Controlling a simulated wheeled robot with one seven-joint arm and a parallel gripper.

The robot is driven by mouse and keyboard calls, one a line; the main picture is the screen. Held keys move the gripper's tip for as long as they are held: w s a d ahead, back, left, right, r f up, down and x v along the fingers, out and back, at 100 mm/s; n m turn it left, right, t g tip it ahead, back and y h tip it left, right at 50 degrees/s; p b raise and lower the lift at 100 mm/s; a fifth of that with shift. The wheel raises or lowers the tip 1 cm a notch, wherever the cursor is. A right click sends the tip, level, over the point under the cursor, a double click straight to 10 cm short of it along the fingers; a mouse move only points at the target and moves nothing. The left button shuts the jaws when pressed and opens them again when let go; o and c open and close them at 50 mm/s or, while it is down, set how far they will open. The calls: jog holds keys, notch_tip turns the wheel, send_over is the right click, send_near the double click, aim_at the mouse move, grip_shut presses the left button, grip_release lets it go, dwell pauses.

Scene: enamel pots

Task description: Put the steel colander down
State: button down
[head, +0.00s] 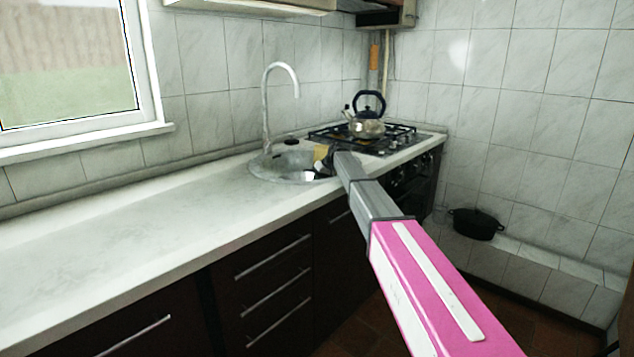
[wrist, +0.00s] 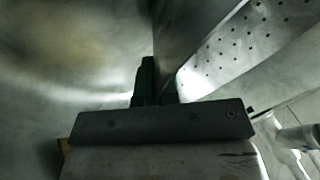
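The steel colander (wrist: 235,45) fills the upper right of the wrist view, a grey metal wall with rows of small holes. Its edge runs down to the dark fingers of my gripper (wrist: 156,78), which look shut on it. The fingertips are partly lost in shadow. In the head view my gripper (head: 325,160) is at the sink (head: 283,173), at its right side. I cannot make out the colander clearly there, and my arm hides part of the basin.
The pale worktop (head: 130,225) left of the sink is bare. A tall white tap (head: 266,105) stands behind the basin. A kettle (head: 367,122) sits on the gas hob (head: 395,138) to the right. A black pot (head: 475,224) stands on a low tiled ledge.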

jog(key=c, duration=1.4)
grip_release()
jog(key=shift+o, duration=0.2)
jog(key=v, duration=1.2)
jog(key=shift+r, duration=0.15)
